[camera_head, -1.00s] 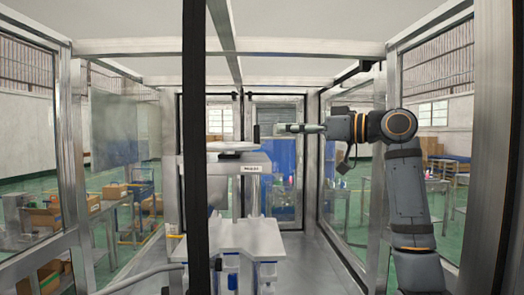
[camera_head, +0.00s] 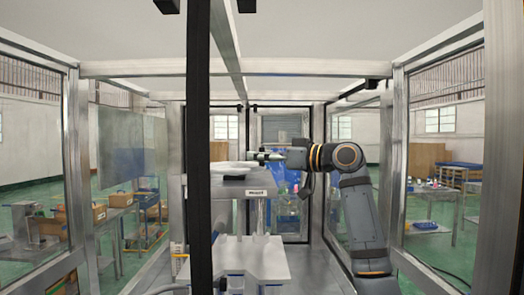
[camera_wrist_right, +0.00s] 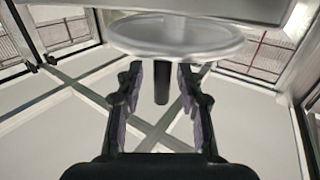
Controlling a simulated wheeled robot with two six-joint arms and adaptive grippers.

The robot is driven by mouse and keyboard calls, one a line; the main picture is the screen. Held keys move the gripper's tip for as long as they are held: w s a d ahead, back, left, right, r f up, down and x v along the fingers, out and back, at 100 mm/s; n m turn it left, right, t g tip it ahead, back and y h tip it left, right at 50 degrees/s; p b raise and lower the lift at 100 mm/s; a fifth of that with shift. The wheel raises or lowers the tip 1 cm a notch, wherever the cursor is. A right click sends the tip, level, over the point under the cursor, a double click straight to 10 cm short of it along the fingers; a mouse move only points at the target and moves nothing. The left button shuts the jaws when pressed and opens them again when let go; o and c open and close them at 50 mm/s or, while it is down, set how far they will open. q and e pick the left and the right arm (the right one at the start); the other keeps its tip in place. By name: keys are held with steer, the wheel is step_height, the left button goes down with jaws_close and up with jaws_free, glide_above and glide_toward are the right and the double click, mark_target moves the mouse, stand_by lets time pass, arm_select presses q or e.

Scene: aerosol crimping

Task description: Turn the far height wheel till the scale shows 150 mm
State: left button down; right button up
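The pale round height wheel (camera_head: 230,167) lies flat on top of the machine, partly cut off by a black post in the head view. In the right wrist view the wheel (camera_wrist_right: 175,38) fills the top, and its dark upright handle (camera_wrist_right: 161,84) stands between my right gripper's spread fingers (camera_wrist_right: 161,98), with a gap on both sides. In the head view my right gripper (camera_head: 257,156) reaches in from the right over the wheel's right edge. A small label (camera_head: 256,192) on the machine's head is too small to read. My left gripper is out of view.
The machine has a white table (camera_head: 250,258) below its head. A black post (camera_head: 198,120) stands close in front and crosses the view. Metal framing and clear panels enclose the space on both sides. The air right of the machine is free apart from my arm.

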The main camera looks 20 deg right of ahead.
steer(key=shift+s, duration=0.1)
steer(key=shift+a, duration=0.1)
steer(key=shift+c, duration=0.5)
jaws_close()
steer(key=shift+w+d+f, duration=0.1)
steer(key=shift+w+d, duration=0.1)
steer(key=shift+w, duration=0.45)
steer(key=shift+c, duration=1.1)
jaws_free()
steer(key=shift+s, duration=0.1)
steer(key=o, duration=0.3)
steer(key=shift+s+d, duration=0.2)
steer(key=shift+s, duration=0.1)
steer(key=shift+w, duration=0.1)
